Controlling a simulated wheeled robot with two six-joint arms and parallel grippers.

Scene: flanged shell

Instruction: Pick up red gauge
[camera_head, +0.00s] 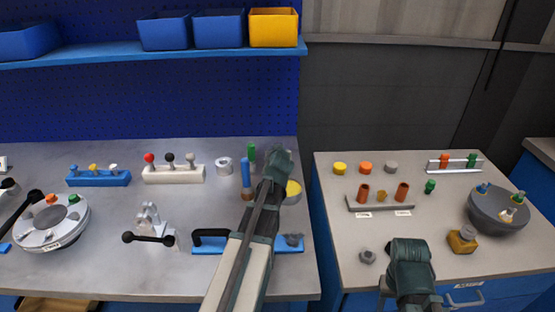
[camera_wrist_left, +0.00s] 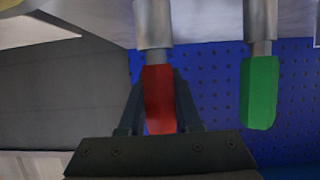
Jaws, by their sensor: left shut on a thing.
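The red gauge (camera_wrist_left: 159,90) has a red handle and a grey metal cylinder at one end. My left gripper (camera_head: 280,160) is at the back right of the left bench. In the left wrist view its two fingers are shut on the red handle. In the head view the red gauge is hidden behind my gripper. A green gauge (camera_wrist_left: 260,92) of similar shape stands beside it, apart from the fingers; a green handle (camera_head: 251,152) also shows in the head view. My right gripper (camera_head: 410,252) is over the right bench, its fingertips hidden.
A blue-handled piece (camera_head: 246,175) stands just left of my left gripper, with a metal ring (camera_head: 224,165) further left. A blue float (camera_head: 208,240) lies in front. On the right bench are a grey bowl (camera_head: 490,215) and a peg holder (camera_head: 378,205).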

